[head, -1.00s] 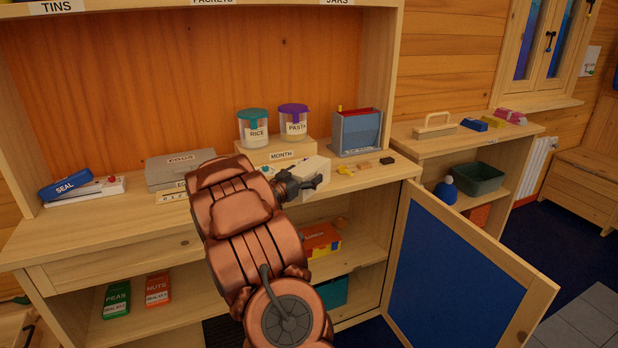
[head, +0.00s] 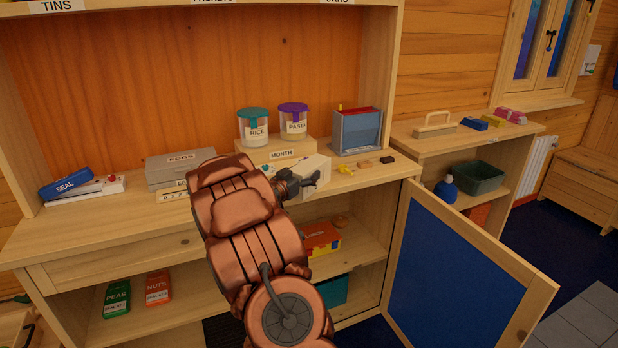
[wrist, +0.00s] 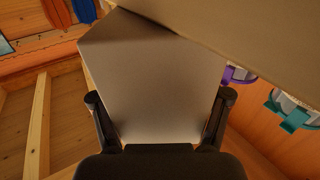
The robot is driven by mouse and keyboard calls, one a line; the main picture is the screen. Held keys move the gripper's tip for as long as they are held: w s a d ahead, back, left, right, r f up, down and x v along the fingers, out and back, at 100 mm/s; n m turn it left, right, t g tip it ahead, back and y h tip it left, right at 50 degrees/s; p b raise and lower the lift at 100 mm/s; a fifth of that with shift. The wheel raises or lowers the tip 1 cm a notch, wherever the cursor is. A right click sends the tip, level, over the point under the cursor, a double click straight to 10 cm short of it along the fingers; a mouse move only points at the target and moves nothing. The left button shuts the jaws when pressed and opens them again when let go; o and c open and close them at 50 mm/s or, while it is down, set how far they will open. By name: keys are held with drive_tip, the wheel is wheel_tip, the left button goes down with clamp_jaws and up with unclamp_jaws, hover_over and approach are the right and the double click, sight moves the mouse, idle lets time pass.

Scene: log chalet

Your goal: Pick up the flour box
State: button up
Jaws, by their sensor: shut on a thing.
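A plain pale box (head: 314,174), which I take to be the flour box, is between the fingers of my gripper (head: 305,184), near the front edge of the counter (head: 372,175). No label shows on its visible faces. In the wrist view the box (wrist: 152,75) fills the space between the two dark fingers (wrist: 160,118), which press on its sides. My gripper is shut on it. My arm hides part of the counter, and I cannot tell whether the box's underside touches the counter.
Rice (head: 253,127) and pasta (head: 293,122) jars stand behind on a wooden riser (head: 281,155). A grey-blue holder (head: 356,132) and small blocks (head: 387,160) are to the right. An open blue-panelled cabinet door (head: 455,280) juts out at lower right.

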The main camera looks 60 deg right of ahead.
drive_tip(key=shift+c, duration=1.2)
drive_tip(key=shift+r, duration=0.15)
drive_tip(key=shift+c, duration=0.2)
